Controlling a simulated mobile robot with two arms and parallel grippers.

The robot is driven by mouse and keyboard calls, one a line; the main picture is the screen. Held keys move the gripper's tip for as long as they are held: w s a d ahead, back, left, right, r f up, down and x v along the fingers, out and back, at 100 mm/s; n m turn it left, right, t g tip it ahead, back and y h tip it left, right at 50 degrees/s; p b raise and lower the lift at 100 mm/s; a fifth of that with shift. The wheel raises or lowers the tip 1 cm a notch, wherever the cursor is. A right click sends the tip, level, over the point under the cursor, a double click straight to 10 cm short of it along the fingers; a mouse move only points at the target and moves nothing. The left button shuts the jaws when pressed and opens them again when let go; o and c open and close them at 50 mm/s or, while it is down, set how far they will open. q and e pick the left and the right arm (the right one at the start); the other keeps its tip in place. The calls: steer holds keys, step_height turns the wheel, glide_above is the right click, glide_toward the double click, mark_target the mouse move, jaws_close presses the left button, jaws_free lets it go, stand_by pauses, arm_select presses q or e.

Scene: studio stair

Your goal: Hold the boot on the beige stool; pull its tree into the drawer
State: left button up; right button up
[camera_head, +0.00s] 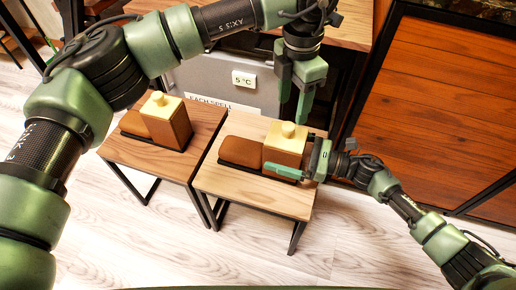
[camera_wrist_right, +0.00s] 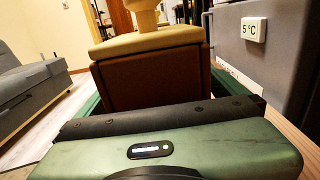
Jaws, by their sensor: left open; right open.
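A brown boot (camera_head: 241,151) sits on the lighter, beige-looking wooden stool (camera_head: 285,199), its low toe pointing left. Its pale yellow tree (camera_head: 288,131), with a knob on top, sits in the tall shaft; it also shows in the right wrist view (camera_wrist_right: 150,42), above the brown shaft (camera_wrist_right: 150,82). My right gripper (camera_head: 291,156) is open at the shaft, one finger along the near side and the other towards the far side; contact cannot be told. My left gripper (camera_head: 294,108) is open and points down, above and behind the tree's knob, holding nothing.
A similar boot (camera_head: 178,123) with a yellow tree stands on the browner left stool (camera_head: 172,158). A grey cabinet (camera_head: 215,78) with a "5 °C" label stands behind the stools. Brown wooden panels (camera_head: 440,90) are at right. No open drawer is clearly visible.

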steer(key=shift+w+a, duration=0.15)
steer(key=shift+a, duration=0.25)
